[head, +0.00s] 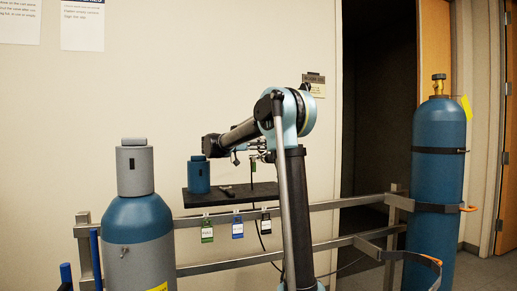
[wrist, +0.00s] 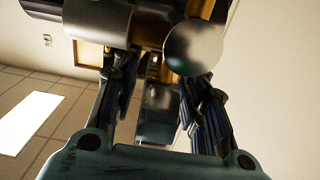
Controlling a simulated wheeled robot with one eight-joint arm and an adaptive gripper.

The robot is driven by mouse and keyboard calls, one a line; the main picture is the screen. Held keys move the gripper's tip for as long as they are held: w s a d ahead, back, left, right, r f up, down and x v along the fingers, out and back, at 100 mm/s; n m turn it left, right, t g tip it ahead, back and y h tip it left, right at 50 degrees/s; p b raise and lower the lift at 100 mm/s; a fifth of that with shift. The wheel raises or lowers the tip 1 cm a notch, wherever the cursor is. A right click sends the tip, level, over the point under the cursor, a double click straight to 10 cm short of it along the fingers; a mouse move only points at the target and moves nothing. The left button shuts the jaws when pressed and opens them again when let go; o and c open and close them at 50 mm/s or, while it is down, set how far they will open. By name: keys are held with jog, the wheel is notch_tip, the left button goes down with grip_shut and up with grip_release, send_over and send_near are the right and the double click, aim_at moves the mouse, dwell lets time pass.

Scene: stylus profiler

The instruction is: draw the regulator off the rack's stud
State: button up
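The regulator (head: 259,148) shows small in the head view, above the dark shelf of the rack, by a thin upright stud (head: 251,170). In the wrist view the regulator (wrist: 155,24) fills the top, with a silver cylinder at left, a brass middle and a round gauge face at right. My gripper (head: 240,151) reaches it from the left. In the wrist view my gripper's fingers (wrist: 157,62) stand apart on both sides, their tips at the regulator and partly covered by it. Whether they press on it is hidden.
A blue jar (head: 199,176) and a small dark tool (head: 227,191) are on the shelf (head: 205,200). Tags (head: 237,226) hang below its front. A capped gas cylinder (head: 137,225) stands left, another blue cylinder (head: 438,165) right. Metal rails (head: 340,203) run between them.

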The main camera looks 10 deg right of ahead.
jog(key=shift+w+d, duration=0.1)
jog(key=shift+d, duration=0.45)
grip_shut()
jog(key=shift+a, duration=0.1)
